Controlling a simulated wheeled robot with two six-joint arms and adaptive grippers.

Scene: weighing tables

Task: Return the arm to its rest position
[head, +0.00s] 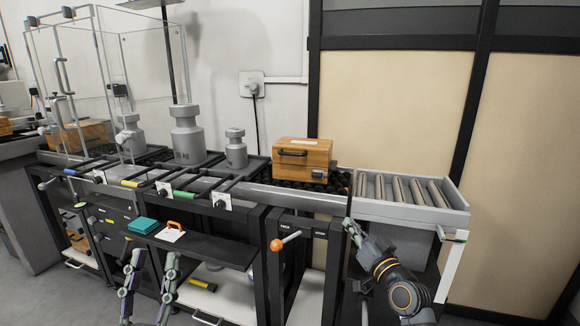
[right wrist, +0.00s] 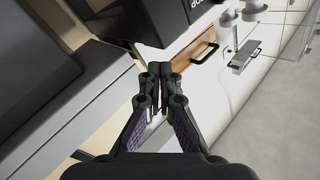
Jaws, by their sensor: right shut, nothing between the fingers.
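In the head view my right arm comes in from the lower right, with its gripper (head: 352,230) in front of the roller conveyor's near side. In the right wrist view the fingers of the right gripper (right wrist: 160,72) are together with nothing between them. My left gripper (head: 151,260) is at the bottom left of the head view, in front of the bench. Its two fingers stand apart, pointing up, with nothing visible between them. Neither gripper visibly holds any object.
The bench carries steel weights (head: 187,138), a wooden box (head: 302,158) and a roller conveyor (head: 412,207). An orange-knobbed lever (head: 277,245) juts out left of the right gripper. The right wrist view shows a wooden drawer front (right wrist: 193,50) beyond the fingertips.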

